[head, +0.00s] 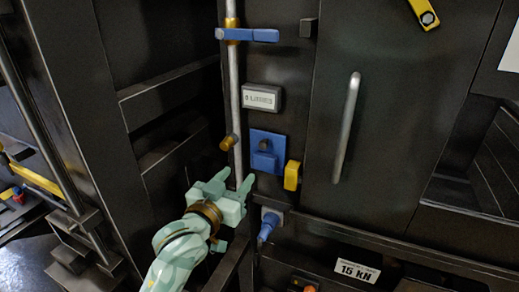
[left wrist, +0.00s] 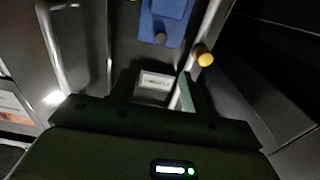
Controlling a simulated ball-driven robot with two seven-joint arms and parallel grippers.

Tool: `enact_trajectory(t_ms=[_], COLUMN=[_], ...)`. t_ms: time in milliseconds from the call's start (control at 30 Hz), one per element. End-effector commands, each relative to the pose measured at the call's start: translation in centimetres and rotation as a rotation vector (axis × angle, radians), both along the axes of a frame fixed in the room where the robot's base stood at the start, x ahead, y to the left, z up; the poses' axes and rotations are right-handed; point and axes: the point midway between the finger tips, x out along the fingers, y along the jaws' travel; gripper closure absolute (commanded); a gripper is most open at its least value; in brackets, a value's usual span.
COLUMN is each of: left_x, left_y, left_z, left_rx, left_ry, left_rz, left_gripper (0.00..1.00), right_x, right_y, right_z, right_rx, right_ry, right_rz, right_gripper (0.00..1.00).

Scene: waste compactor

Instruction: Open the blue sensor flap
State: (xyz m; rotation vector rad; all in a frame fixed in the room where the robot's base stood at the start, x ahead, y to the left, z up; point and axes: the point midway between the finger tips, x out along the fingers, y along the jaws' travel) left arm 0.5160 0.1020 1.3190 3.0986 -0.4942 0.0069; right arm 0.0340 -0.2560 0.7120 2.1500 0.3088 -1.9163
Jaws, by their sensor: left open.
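The blue sensor flap (head: 266,150) is a blue square plate with a raised block on the dark machine front, below a small display box (head: 262,97). It appears closed against the panel. A yellow block (head: 292,175) sits at its lower right. In the left wrist view the blue plate (left wrist: 165,22) shows at the top, with a round dark knob on it. My left gripper (head: 236,182) is open and empty, just below and left of the flap, close to a vertical metal rod. In the left wrist view its fingers (left wrist: 155,92) are spread. My right gripper is not in view.
The metal rod (head: 235,75) carries a blue lever (head: 247,35) and a brass knob (head: 228,142). A door with a long handle (head: 346,127) stands to the right. A blue knob (head: 268,224) sits below the flap. A "15 KN" label (head: 357,269) is lower right.

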Motion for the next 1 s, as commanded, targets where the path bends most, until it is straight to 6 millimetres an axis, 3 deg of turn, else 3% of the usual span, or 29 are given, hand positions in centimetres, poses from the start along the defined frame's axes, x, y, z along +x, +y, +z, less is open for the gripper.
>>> enact_trajectory(t_ms=[300,500,700,1000], left_x=[7.6,11.5,13.3,13.5], left_y=[-2.4,-3.7,-4.3,-4.4], left_z=[0.0,0.0,-0.1,-0.1], left_rx=[0.004,0.006,0.004,0.005], left_ry=[0.002,0.001,0.003,0.003], left_rz=[0.001,0.002,0.002,0.002], left_gripper=[0.54,0.54,0.54,0.54], right_x=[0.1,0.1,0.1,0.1], right_y=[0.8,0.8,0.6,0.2], right_z=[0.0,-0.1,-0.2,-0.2], right_rx=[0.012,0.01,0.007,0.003], right_ry=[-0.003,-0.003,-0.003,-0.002], right_rz=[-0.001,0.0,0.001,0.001], right_gripper=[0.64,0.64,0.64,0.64])
